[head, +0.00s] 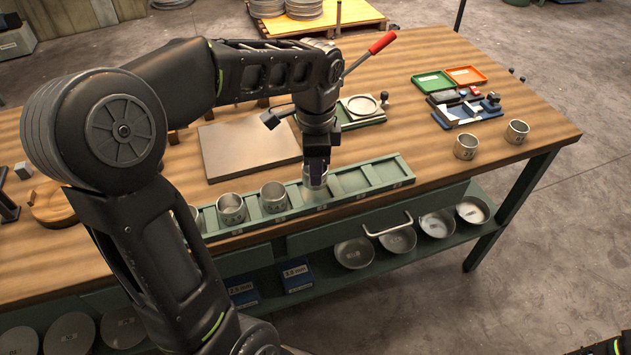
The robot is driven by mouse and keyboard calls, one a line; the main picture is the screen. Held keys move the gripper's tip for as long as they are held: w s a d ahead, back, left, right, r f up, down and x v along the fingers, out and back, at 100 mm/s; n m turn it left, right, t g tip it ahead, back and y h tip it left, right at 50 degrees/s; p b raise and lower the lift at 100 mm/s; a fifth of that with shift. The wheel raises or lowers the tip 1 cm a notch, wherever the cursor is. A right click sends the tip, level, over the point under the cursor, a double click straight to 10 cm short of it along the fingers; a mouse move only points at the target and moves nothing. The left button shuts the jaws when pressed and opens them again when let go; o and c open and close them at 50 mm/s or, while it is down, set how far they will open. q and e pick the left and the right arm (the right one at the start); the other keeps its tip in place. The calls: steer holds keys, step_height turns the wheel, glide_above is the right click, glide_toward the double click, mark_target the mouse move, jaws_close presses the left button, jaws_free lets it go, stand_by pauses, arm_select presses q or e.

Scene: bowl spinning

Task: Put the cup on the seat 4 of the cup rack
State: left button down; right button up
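A small grey metal cup (316,180) is at my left gripper (317,166), which points straight down and appears shut on the cup's wall. The cup is upright over the green cup rack (350,198), just right of two seated cups, and looks slightly higher than they do. The gripper hides part of its rim. The seated cups (231,209) and (273,197) stand in neighbouring seats. Another cup further left is mostly hidden by my arm. The rack's seats right of the held cup are empty. My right gripper is not in view.
Two more cups (467,146) and (517,131) stand on the wooden table at the right. A grey plate (245,148) lies behind the rack. Green and orange trays (466,76) and small parts lie at the back right. Metal bowls (398,239) sit on the lower shelf.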

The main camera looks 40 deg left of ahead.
mark_target(315, 189)
arm_select(q)
steer(key=shift+f, duration=1.85)
steer(key=shift+f, duration=0.2)
steer(key=c, duration=1.6)
jaws_free()
steer(key=shift+r, duration=0.1)
step_height(315, 189, up, 12)
steer(key=shift+s+d+r, duration=0.1)
steer(key=shift+r, duration=0.05)
